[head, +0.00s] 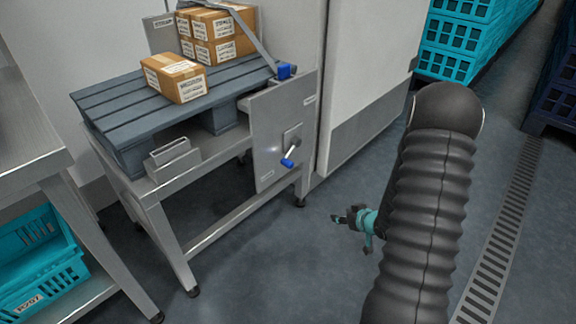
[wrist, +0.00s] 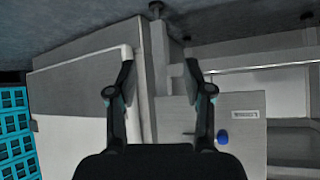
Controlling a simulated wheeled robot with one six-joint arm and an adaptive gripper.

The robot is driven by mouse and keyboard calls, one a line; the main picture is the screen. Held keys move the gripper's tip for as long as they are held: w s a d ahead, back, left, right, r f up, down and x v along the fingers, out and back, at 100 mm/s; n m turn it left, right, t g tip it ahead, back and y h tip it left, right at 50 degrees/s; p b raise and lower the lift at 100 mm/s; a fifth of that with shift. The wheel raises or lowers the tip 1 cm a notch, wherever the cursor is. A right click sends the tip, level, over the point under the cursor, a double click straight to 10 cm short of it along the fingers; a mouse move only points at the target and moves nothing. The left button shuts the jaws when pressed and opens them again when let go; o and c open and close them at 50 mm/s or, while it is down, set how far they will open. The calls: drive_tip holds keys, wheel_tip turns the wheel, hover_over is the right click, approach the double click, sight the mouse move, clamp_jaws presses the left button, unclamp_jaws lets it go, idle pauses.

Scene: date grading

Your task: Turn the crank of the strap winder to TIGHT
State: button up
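The strap winder's upright grey plate (head: 268,125) stands at the right end of the steel stand. Its crank (head: 291,152) has a bare metal arm and a blue knob, which points down and slightly left in the head view. Small labels sit at the plate's upper right and lower left, too small to read. A blue knob (wrist: 222,137) also shows on the plate in the wrist view, right of my fingers. My gripper (head: 350,217) is in front and right of the plate, apart from it. In the wrist view my gripper (wrist: 160,78) is open and empty.
Cartons (head: 176,77) and a strap lie on a grey slatted pallet (head: 140,95) on the stand. A white cabinet (head: 370,65) stands right behind the plate. A steel table (head: 25,130) is at left, teal crates (head: 455,35) at the back. The floor around my gripper is clear.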

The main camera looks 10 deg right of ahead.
drive_tip(key=w+a+r+n+t+y, duration=0.1)
drive_tip(key=w+a+r+t+y, duration=0.1)
drive_tip(key=w+a+r+y, duration=0.15)
drive_tip(key=n+t+y, duration=0.1)
drive_tip(key=t+y, duration=0.2)
drive_tip(key=y, duration=0.1)
approach(292, 167)
drive_tip(key=x, duration=1.2)
drive_tip(key=shift+b, duration=0.4)
drive_tip(key=shift+d, duration=0.1)
clamp_jaws()
